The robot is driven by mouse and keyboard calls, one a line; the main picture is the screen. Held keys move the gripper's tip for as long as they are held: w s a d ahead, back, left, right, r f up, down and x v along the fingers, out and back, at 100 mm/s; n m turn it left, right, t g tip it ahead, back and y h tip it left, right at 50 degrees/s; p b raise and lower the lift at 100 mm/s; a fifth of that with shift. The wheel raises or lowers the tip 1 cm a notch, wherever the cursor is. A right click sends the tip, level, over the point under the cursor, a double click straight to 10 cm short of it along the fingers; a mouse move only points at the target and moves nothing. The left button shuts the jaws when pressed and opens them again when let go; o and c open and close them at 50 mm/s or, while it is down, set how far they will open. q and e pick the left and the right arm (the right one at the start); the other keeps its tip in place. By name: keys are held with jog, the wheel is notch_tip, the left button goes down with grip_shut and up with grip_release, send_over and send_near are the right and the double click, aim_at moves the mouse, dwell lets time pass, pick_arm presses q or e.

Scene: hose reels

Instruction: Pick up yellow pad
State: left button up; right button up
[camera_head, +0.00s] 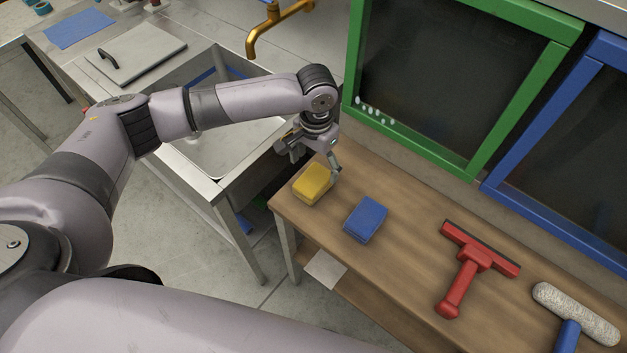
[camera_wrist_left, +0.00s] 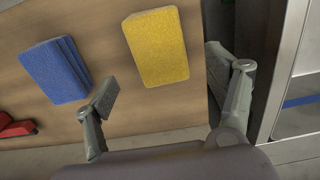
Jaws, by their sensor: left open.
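The yellow pad (camera_head: 312,183) lies flat on the wooden table near its left end. It also shows in the left wrist view (camera_wrist_left: 157,46), lying ahead of the fingers and between their lines. My left gripper (camera_head: 311,160) is at the far side of the pad, above the table's left end. In the left wrist view its two fingers (camera_wrist_left: 163,92) are spread apart with nothing between them. I cannot tell whether a finger touches the pad. My right gripper is not in view.
A blue pad (camera_head: 365,219) lies just right of the yellow pad. A red squeegee (camera_head: 467,262) and a paint roller (camera_head: 577,314) lie farther right on the table (camera_head: 410,225). A sink (camera_head: 215,150) stands to the left. Green (camera_head: 480,165) and blue frames stand behind.

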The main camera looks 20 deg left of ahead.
aim_at(317, 176)
pick_arm(q)
jog(key=shift+w+d+f+p, duration=0.1)
jog(key=shift+f+p, duration=0.2)
jog(key=shift+f, duration=1.3)
jog(key=shift+w+f+p, duration=0.1)
jog(key=shift+f+p, duration=0.2)
jog(key=shift+f, duration=1.25)
jog(key=c, duration=1.4)
jog(key=shift+o, duration=0.2)
jog(key=shift+r, duration=0.15)
notch_tip(317, 176, up, 20)
jog(key=b, duration=0.2)
